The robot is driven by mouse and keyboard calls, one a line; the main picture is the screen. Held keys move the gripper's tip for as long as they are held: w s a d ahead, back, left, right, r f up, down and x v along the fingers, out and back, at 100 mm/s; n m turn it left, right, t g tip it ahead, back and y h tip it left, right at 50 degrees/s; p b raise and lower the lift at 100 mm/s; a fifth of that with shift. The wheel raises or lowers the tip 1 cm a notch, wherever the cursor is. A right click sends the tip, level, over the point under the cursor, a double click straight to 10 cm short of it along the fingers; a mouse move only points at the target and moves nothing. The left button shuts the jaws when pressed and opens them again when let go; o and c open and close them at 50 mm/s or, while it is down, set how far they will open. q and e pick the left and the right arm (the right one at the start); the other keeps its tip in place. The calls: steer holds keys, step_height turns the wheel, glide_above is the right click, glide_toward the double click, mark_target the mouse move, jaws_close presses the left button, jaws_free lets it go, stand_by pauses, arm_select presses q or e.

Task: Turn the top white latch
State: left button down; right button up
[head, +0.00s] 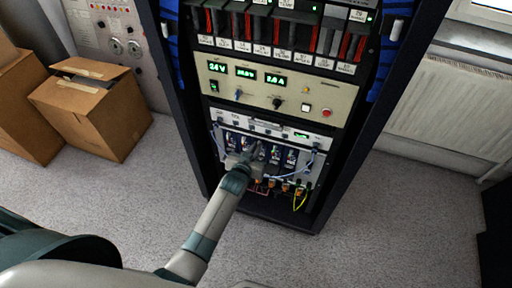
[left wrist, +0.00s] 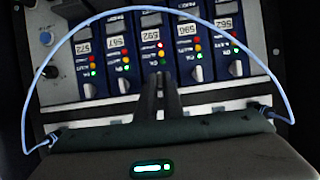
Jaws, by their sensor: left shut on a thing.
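My left gripper (head: 256,150) reaches into the lower part of the rack, at a row of dark blue modules. In the left wrist view its two dark fingers (left wrist: 160,78) are close together over the lower part of the middle module (left wrist: 153,32), marked 592. They are shut on that module's small white latch, which the fingers hide. Neighbouring modules show similar white latches, such as one at the left (left wrist: 124,86) and one at the right (left wrist: 197,73). The middle module has a red light lit; its neighbours show green lights. My right gripper is not in view.
A blue cable (left wrist: 75,38) arches around the gripper in the left wrist view. Above the modules is a beige panel (head: 262,92) with green displays. The black rack frame (head: 345,165) borders the workspace. Cardboard boxes (head: 105,125) stand at left, a radiator (head: 440,105) at right.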

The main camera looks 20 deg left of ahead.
arm_select(q)
steer(key=c, duration=1.9)
jaws_free()
steer(key=v, duration=1.7)
steer(key=shift+s, duration=0.15)
steer(key=s+f+g, duration=0.2)
steer(key=s+f, duration=0.5)
steer(key=f, duration=0.4)
steer(key=s+f+m+g, duration=0.1)
steer(key=s+f+g, duration=0.2)
steer(key=s+f, duration=0.4)
steer(key=s+f+m+g+h, duration=0.1)
steer(key=s+f+g, duration=0.2)
steer(key=s+f, duration=0.5)
step_height(320, 180, down, 8)
steer(key=shift+d+f, duration=0.1)
steer(key=shift+d, duration=0.15)
